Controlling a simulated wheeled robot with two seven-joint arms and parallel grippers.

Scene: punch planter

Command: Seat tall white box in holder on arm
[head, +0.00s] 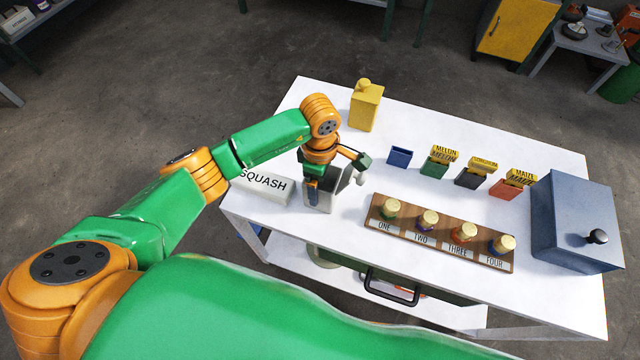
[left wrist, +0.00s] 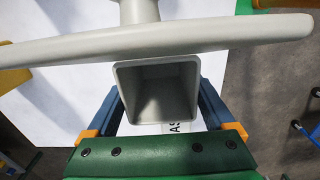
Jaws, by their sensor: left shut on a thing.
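My left gripper (head: 318,188) is shut on a pale grey-white, open-topped square box (head: 325,201) near the table's left side. In the left wrist view, the box (left wrist: 160,88) stands between the blue fingers of the gripper (left wrist: 163,105), its hollow mouth facing the camera. A long pale bar (left wrist: 220,38) with a round post crosses that view just in front of the box's far edge. I cannot tell whether bar and box touch. I cannot make out the holder, and the arm hides part of this area in the head view. My right gripper is not in view.
A white SQUASH block (head: 262,186) lies left of the gripper. A yellow container (head: 366,106) stands behind. A wooden rack (head: 440,245) of numbered jars, small boxes (head: 472,175) and a blue-grey case (head: 578,225) are to the right. The white table (head: 420,125) has clear room at the back.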

